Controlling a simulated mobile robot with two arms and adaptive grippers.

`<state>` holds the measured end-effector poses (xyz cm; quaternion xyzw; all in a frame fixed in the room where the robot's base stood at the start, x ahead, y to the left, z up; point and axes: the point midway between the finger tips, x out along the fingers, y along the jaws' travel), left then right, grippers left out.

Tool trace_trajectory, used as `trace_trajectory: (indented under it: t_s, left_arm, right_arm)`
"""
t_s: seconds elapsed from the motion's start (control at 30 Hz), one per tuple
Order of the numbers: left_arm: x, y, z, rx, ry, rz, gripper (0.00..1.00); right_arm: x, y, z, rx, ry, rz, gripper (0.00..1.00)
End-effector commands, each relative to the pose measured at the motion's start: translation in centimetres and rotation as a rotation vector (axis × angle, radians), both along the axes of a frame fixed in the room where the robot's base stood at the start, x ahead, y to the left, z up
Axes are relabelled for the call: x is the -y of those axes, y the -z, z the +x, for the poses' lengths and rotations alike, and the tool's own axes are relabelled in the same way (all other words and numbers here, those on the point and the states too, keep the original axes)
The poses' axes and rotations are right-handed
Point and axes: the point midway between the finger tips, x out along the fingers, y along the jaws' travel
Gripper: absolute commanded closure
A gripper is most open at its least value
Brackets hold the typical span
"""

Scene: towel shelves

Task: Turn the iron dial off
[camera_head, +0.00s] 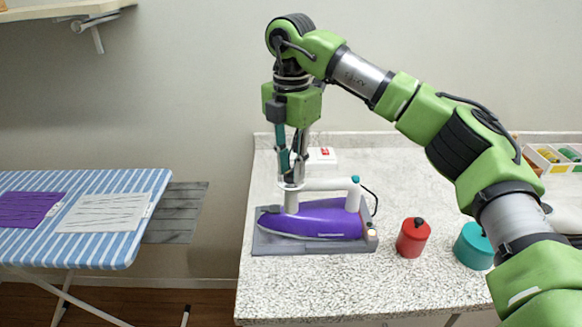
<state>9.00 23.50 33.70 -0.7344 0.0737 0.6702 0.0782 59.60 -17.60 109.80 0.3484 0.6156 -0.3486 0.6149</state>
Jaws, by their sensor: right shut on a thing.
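The iron (318,219) has a purple body and a white handle and rests flat on a grey stand (300,246) on the counter. My right gripper (291,182) points straight down over the left end of the handle. Its fingers are shut on the iron dial at the top of the left handle post. The fingers mostly hide the dial, so its setting cannot be read. A small teal part (355,180) sits at the right end of the handle. My left gripper is not in view.
A red canister (413,238) and a teal canister (474,246) stand right of the iron. A white box with a red mark (320,156) is behind it. An ironing board (100,240) with folded cloths is at the left. My right arm spans the counter's right side.

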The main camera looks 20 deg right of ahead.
Motion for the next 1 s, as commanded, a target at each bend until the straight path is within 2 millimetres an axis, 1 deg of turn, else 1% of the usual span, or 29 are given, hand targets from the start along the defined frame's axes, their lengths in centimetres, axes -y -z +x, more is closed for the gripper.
trace_trajectory:
  t_s: [0.3, 0.6, 0.8, 1.0]
  left_arm:
    - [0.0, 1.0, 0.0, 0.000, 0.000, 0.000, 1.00]
    - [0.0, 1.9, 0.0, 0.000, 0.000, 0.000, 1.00]
    - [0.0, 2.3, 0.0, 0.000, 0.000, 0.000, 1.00]
    - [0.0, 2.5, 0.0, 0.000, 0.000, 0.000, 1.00]
  right_arm:
    - [0.0, 0.1, 0.0, 0.002, 0.301, 0.000, 1.00]
    - [0.0, 0.1, 0.0, 0.001, 0.565, -0.001, 1.00]
    - [0.0, 0.0, 0.0, 0.001, 0.697, -0.001, 1.00]
    - [0.0, 0.0, 0.0, 0.001, 0.781, -0.001, 1.00]
